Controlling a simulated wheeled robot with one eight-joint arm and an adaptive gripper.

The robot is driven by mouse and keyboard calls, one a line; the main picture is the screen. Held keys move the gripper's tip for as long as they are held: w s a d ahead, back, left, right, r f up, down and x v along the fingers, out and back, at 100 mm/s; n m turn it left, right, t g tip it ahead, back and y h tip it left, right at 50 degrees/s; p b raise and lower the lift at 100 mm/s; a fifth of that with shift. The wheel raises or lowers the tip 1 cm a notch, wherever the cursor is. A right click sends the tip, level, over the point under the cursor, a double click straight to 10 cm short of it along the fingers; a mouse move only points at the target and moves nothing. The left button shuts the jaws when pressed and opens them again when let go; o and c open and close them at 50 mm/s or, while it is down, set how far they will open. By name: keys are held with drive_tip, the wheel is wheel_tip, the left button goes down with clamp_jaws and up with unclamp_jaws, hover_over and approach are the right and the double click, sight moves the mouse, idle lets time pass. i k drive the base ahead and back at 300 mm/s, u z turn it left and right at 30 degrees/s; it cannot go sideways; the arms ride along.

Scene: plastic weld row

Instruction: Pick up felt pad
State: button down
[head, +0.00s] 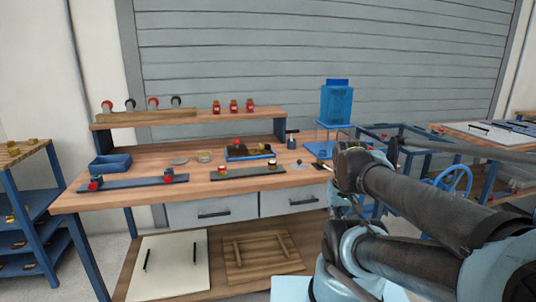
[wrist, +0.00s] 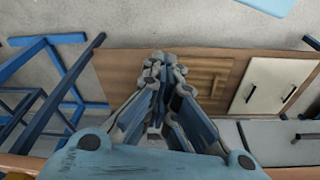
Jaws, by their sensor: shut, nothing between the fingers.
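I cannot tell for sure which thing is the felt pad. Two small flat grey pieces lie on the wooden workbench (head: 140,184): a round grey disc (head: 179,161) left of the middle, and a pale grey piece (head: 300,166) near the right part. My gripper (wrist: 158,62) is shut and empty in the wrist view, pointing toward the bench's lower shelf. No small grey piece shows near its fingertips there. In the head view my dark and light-blue arm fills the right side, and I cannot make out the fingers clearly.
A blue bin (head: 110,165), a dark strip with red knobs (head: 133,183) and a blue tray (head: 250,153) stand on the bench. A raised shelf (head: 190,119) runs behind. A blue tank (head: 337,104) stands at right. The lower shelf holds a white panel (head: 168,266) and a wooden panel (head: 262,258).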

sight(261, 146)
drive_tip(key=z, duration=0.5)
drive_tip(key=k, duration=1.2)
drive_tip(key=u, duration=0.25)
drive_tip(key=i, duration=1.65)
drive_tip(key=z, duration=0.25)
